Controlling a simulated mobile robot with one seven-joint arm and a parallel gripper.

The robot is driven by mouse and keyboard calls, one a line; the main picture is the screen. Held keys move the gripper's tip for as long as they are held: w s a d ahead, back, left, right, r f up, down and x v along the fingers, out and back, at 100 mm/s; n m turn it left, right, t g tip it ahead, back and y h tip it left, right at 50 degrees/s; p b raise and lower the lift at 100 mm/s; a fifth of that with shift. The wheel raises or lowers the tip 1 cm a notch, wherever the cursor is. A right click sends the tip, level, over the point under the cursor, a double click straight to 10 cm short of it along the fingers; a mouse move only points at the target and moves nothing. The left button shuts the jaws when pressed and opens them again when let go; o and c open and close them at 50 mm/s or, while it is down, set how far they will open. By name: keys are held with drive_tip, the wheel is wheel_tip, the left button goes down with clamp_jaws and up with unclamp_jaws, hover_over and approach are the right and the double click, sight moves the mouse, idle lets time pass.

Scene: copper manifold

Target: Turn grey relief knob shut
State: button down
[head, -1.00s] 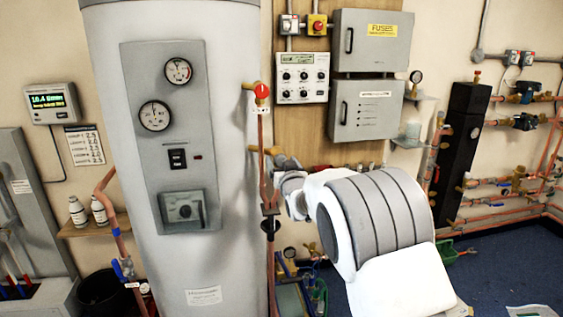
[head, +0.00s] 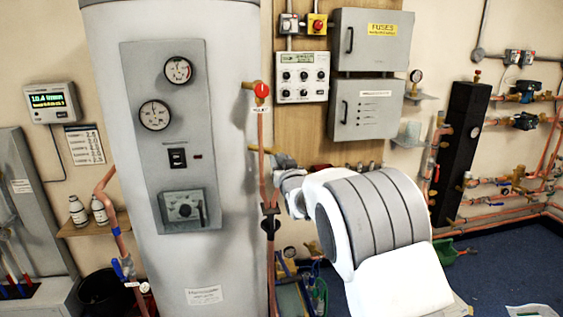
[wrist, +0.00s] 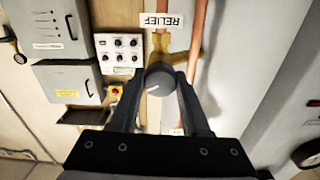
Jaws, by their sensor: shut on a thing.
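The grey relief knob (wrist: 160,84) is round, with a pale pointer line on its face, and sits on a brass valve body. It shows in the middle of the wrist view, below an upside-down white RELIEF label (wrist: 160,20). My gripper (wrist: 160,76) is shut on the knob, one dark finger on each side of it. In the head view my white and grey arm reaches toward the pipes right of the boiler. The knob and fingertips cannot be made out there.
The white boiler (head: 228,100) stands left of my arm, with a red-topped valve (head: 262,90) beside it. Copper pipes (head: 262,160) run close to my gripper. Grey fuse boxes (head: 372,42) and a white control box (head: 301,77) hang on the wall behind.

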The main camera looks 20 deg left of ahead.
drive_tip(key=shift+b, duration=0.35)
drive_tip(key=shift+f+n+b, duration=0.2)
drive_tip(key=shift+n+b, duration=0.8)
drive_tip(key=shift+b, duration=0.15)
drive_tip(key=n+b, duration=0.3)
drive_tip(key=b, duration=0.1)
drive_tip(key=shift+n, duration=0.3)
drive_tip(key=n+b, duration=0.4)
drive_tip(key=n, duration=0.1)
drive_tip(key=shift+r+n+b, duration=0.15)
drive_tip(key=shift+n+b, duration=0.7)
drive_tip(key=shift+n, duration=0.05)
drive_tip(key=shift+c, duration=1.9)
unclamp_jaws()
